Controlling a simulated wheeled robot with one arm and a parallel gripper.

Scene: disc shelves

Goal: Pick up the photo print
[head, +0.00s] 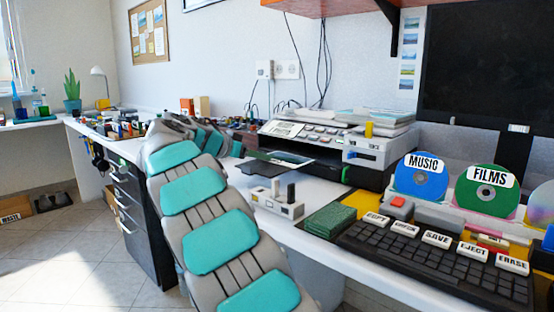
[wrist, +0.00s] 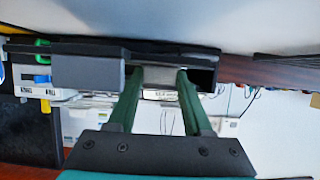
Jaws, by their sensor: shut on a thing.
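My gripper (wrist: 159,78) shows in the wrist view with its two dark green fingers spread to either side of a thin greyish piece, which looks like the photo print (wrist: 160,72). The fingers hold it at the dark front of the printer. The picture on the print is not readable.
A small white device (head: 276,202) stands below the printer's front. A green block (head: 330,221) and a black keyboard (head: 430,262) with labelled keys lie to the right. Discs marked MUSIC (head: 420,178) and FILMS (head: 487,192) stand behind it. Small items crowd the far left desk.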

